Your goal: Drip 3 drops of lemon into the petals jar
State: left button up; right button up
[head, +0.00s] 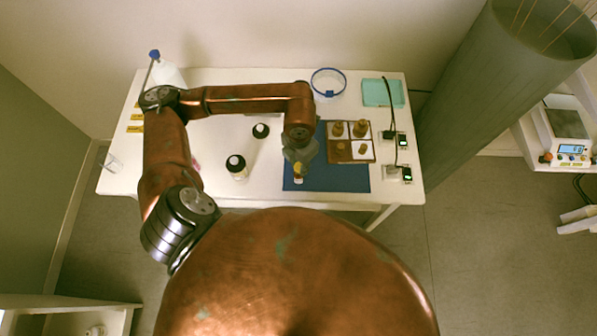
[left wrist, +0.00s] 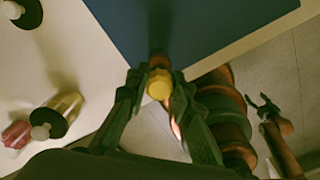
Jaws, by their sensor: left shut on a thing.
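My left gripper (head: 299,168) is shut on a small bottle (head: 298,174) above the blue mat's near left part. In the left wrist view the gripper (left wrist: 158,88) has its fingers around this bottle's yellow round end (left wrist: 159,84). I cannot read which scent it is. Two black-collared bottles with white tops, a near one (head: 238,168) and a far one (head: 261,131), stand left of the mat. A pink thing (left wrist: 15,134) lies beside the near one; I cannot tell whether it is the petals jar. My right gripper (left wrist: 263,106) shows at the left wrist view's right, fingers apart.
A brown-and-white checkered tray (head: 351,159) with several small brown bottles sits on the blue mat (head: 335,183). A blue-rimmed round dish (head: 328,82), teal box (head: 382,92) and small devices (head: 403,141) are farther back and right. A clear glass (head: 112,162) stands at the left edge.

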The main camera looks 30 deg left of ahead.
pick_arm(q)
jog(key=shift+r, duration=0.1)
jog(key=shift+r+p, duration=2.6)
jog(key=shift+r, duration=1.75)
